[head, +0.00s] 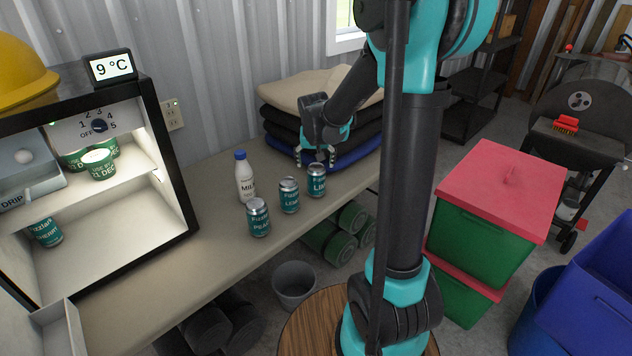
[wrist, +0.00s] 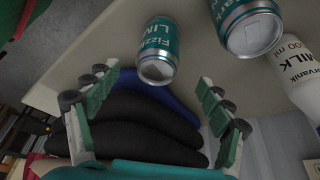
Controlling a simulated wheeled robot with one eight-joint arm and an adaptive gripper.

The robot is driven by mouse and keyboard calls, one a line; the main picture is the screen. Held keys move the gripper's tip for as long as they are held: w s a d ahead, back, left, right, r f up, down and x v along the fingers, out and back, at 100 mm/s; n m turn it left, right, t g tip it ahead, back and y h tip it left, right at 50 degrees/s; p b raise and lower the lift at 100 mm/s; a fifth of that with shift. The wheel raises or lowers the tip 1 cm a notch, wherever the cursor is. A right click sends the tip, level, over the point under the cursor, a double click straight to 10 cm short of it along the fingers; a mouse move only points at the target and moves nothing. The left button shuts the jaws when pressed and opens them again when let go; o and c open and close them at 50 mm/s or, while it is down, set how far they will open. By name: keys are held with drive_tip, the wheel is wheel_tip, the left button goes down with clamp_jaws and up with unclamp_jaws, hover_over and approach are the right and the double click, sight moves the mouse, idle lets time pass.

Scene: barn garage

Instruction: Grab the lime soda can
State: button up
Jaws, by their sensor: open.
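The lime soda can (head: 317,181) is a teal and silver can with "LIM" lettering. It stands upright at the right end of a row of three cans on the bench. My gripper (head: 316,158) is open and empty, just behind and above the lime can in the head view. In the wrist view the fingers of my gripper (wrist: 155,95) are spread wide on both sides, with no contact visible on the can.
A lemon can (head: 289,196), another can (head: 258,218) and a milk bottle (head: 245,178) stand left of the lime can. Folded cloths (head: 283,122) are stacked behind my gripper. An open lit fridge (head: 180,170) stands at left. The bench's front edge is close to the cans.

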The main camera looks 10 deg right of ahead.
sight(316, 173)
drive_tip(key=shift+x, duration=4)
drive_tip(key=shift+d, duration=0.15)
drive_tip(key=shift+c, duration=0.6)
drive_tip(key=c, duration=1.4)
